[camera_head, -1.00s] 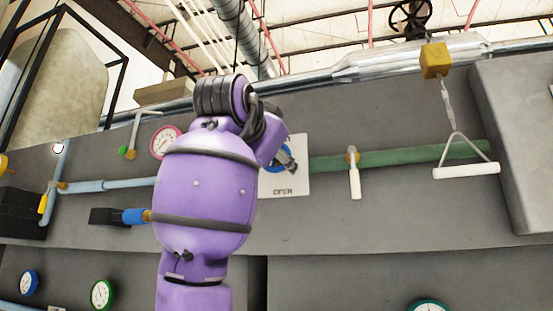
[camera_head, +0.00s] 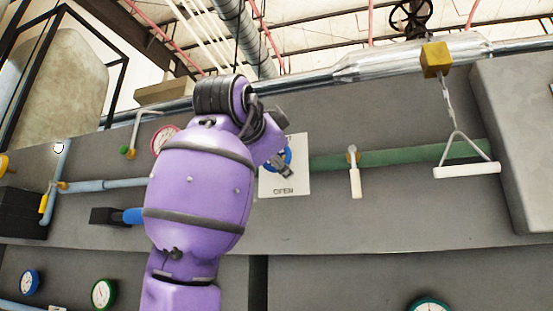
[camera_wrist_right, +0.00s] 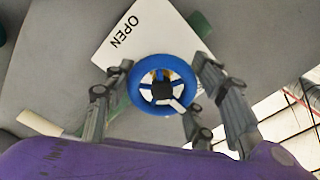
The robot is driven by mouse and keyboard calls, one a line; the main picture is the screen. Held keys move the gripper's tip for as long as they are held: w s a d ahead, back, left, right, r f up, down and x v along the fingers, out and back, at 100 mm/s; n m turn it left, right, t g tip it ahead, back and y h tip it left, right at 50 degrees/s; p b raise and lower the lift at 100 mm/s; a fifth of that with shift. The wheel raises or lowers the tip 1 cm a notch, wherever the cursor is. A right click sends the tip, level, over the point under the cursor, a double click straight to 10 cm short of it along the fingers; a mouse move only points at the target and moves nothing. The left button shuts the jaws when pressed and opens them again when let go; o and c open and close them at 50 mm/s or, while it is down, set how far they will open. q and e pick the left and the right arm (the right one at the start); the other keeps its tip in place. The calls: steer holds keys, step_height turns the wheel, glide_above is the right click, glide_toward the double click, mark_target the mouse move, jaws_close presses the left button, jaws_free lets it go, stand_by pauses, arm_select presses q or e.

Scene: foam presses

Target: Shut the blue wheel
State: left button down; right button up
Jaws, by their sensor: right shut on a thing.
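The blue wheel (camera_head: 288,156) is mounted on a white sign plate (camera_head: 296,186) marked OPEN on the grey panel. My purple right arm hides part of the wheel and of the plate in the head view. My left gripper is in neither view.
A green pipe (camera_head: 400,157) runs right from the plate, with a white lever (camera_head: 355,182) hanging from it. A white pull handle (camera_head: 466,171) hangs further right. A pink-rimmed gauge (camera_head: 163,138) is partly behind my arm. The panel below the plate is clear.

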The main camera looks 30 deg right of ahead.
steer(key=shift+f, duration=0.2)
steer(key=o, duration=1.1)
steer(key=shift+r, duration=0.1)
steer(key=shift+s+a, duration=0.1)
steer(key=shift+s+a, duration=0.2)
steer(key=shift+a, duration=0.05)
steer(key=v, duration=1.1)
steer(key=shift+a, duration=0.1)
